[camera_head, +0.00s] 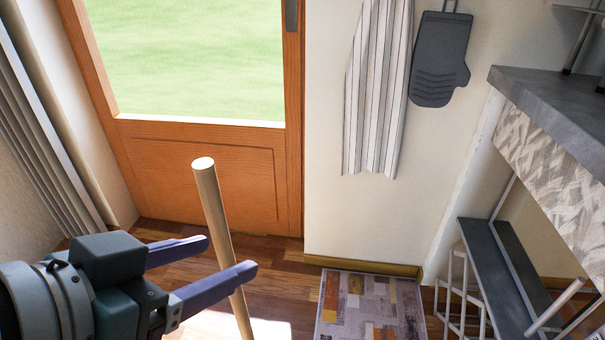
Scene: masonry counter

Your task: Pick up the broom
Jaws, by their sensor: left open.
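The broom (213,205) shows as a light wooden stick that stands nearly upright, leaning a little, with its top end in front of the wooden door. Its lower end runs out of the bottom of the view, so its head is hidden. My left gripper (232,254) comes in from the lower left with its two bluish fingers spread. The stick passes at the fingertips, behind the nearer finger and beside the tip of the farther one. I cannot tell whether either finger touches it. My right gripper is not in view.
A wooden door (205,180) with a window stands behind. A patterned rug (372,305) lies on the floor. At right are a masonry counter (560,110) and a dark-topped stool (495,270). A striped cloth (378,100) and a grey mitt (440,60) hang on the wall.

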